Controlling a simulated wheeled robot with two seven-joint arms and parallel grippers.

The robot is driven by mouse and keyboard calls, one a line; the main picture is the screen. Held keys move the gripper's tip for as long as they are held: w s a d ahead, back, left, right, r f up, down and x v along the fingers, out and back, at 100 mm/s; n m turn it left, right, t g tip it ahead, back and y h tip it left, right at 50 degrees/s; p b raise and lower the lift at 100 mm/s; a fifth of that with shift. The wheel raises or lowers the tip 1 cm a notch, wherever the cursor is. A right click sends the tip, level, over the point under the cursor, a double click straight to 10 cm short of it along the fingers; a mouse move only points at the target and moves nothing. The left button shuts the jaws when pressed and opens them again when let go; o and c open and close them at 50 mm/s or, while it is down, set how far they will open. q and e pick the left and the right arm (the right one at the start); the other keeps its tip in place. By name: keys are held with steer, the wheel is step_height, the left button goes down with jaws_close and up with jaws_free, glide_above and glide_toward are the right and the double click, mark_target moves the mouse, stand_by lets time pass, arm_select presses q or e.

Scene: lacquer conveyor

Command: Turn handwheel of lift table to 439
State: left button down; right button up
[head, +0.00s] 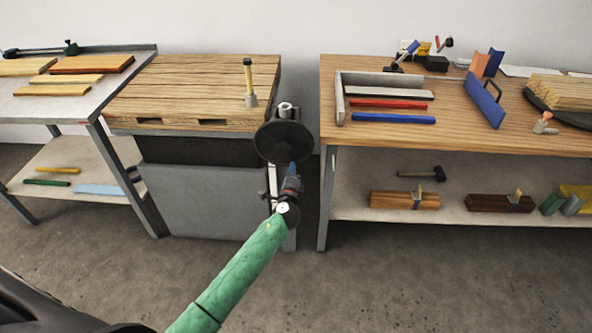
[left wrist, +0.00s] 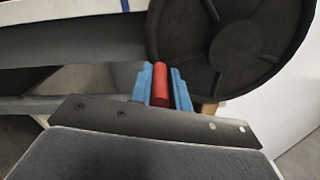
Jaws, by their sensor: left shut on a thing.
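The lift table has a plank top (head: 190,85) and a grey front panel (head: 205,200). Its black handwheel (head: 283,143) is on the right side and also fills the upper right of the left wrist view (left wrist: 225,45). My left gripper (head: 292,168) is at the lower part of the wheel. In the left wrist view its blue fingers (left wrist: 161,88) are shut on the wheel's red handle (left wrist: 160,84), one on each side. A small light round part (head: 286,109) sits above the wheel; no number on it is legible. My right gripper is out of view.
A yellow-handled tool (head: 248,80) stands upright on the plank top. A workbench (head: 450,140) with tools and a lower shelf stands close on the right. A metal bench (head: 75,105) with boards stands on the left. The floor in front is clear.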

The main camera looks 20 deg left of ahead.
arm_select(q)
steer(key=shift+s+a+f, duration=0.2)
steer(key=shift+a+f, duration=0.1)
steer(key=shift+a, duration=0.15)
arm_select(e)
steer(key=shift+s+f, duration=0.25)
arm_select(q)
steer(key=shift+a, duration=0.1)
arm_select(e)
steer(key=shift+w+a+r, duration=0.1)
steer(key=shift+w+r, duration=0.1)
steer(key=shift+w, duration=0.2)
arm_select(q)
steer(key=c, duration=1.3)
jaws_free()
steer(key=b+v, duration=0.1)
steer(key=v, duration=0.6)
steer(key=shift+s+r, duration=0.1)
steer(key=shift+s, duration=0.3)
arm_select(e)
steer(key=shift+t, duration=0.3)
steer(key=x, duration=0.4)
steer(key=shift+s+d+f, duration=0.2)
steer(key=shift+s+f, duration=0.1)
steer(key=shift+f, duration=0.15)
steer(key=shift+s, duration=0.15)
